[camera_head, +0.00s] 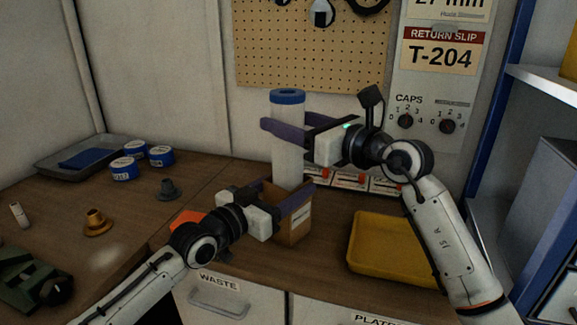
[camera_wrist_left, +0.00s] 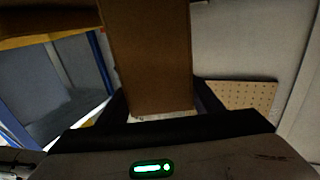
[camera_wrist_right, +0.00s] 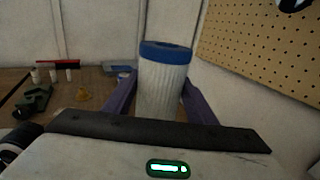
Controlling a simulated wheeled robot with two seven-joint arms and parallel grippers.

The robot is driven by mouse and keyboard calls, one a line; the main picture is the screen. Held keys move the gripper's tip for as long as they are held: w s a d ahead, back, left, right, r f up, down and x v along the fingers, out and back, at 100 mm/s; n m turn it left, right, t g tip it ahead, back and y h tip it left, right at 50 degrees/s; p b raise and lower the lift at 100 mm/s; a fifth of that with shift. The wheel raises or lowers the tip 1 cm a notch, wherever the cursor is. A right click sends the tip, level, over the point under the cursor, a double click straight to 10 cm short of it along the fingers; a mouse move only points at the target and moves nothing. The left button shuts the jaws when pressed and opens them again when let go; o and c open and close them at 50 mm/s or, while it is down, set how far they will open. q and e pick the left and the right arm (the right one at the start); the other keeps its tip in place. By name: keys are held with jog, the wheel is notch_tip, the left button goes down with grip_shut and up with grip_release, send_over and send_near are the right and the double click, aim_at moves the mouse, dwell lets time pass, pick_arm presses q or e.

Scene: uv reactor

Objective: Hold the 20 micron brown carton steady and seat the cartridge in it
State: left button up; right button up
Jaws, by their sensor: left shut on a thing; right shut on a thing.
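The brown carton (camera_head: 294,234) stands upright on the bench, open at the top. My left gripper (camera_head: 287,203) is shut on it from the front left, and the carton's brown side (camera_wrist_left: 150,60) fills the middle of the left wrist view. The white pleated cartridge (camera_head: 288,155) with a blue end cap is upright above the carton, its lower end at the carton's opening. My right gripper (camera_head: 289,131) is shut on the cartridge's upper part. The cartridge also shows between the fingers in the right wrist view (camera_wrist_right: 163,85). The front of the carton hides the cartridge's bottom end.
A yellow tray (camera_head: 385,268) lies right of the carton. Small boxes (camera_head: 349,181) stand behind, against the wall. Blue-labelled tubs (camera_head: 124,169), a grey tray (camera_head: 60,158) and small fittings (camera_head: 95,222) are on the left. An orange item (camera_head: 187,217) lies near my left wrist.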

notch_tip(320, 180, down, 8)
dwell(0.4)
jog(key=o, duration=1.6)
jog(key=shift+f, duration=0.2)
jog(key=shift+r, duration=0.1)
jog(key=shift+s+d, duration=0.15)
send_near(300, 165)
jog(key=shift+w+a+r, duration=0.15)
jog(key=shift+w+a, duration=0.2)
jog(key=shift+a, duration=0.1)
